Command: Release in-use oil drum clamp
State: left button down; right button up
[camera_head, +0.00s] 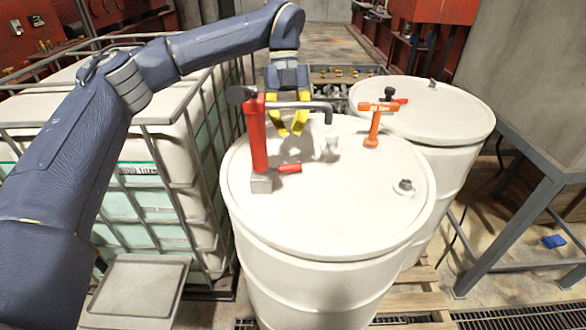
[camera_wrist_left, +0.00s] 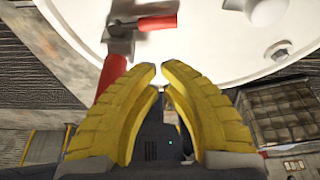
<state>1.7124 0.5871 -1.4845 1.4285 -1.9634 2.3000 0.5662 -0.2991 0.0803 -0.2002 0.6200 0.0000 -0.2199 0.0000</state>
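The front white drum (camera_head: 330,225) carries a red pump (camera_head: 257,135) with a dark spout arching right. At the pump's base is a grey clamp block (camera_head: 261,183) with a short red lever (camera_head: 290,168) pointing right. The wrist view shows the clamp block (camera_wrist_left: 120,42), its red lever (camera_wrist_left: 157,22) and the red pump (camera_wrist_left: 110,75) beyond the fingertips. My left gripper (camera_head: 290,132) hangs behind the pump and spout. Its yellow fingers (camera_wrist_left: 159,70) are empty, their tips slightly apart, and not touching the lever. My right gripper is not in view.
An orange tool (camera_head: 374,122) stands on the drum lid behind a small bung (camera_head: 405,185). A second white drum (camera_head: 440,112) stands behind right. A caged white tank (camera_head: 170,150) stands left, a metal table (camera_head: 530,200) right. The lid's front is clear.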

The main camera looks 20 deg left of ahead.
aim_at(283, 168)
pick_arm(q)
jog(key=shift+f, duration=0.1)
jog(key=x, duration=0.9)
jog(key=shift+s+d+f, duration=0.1)
jog(key=shift+s+f, duration=0.05)
jog(key=shift+f, duration=0.2)
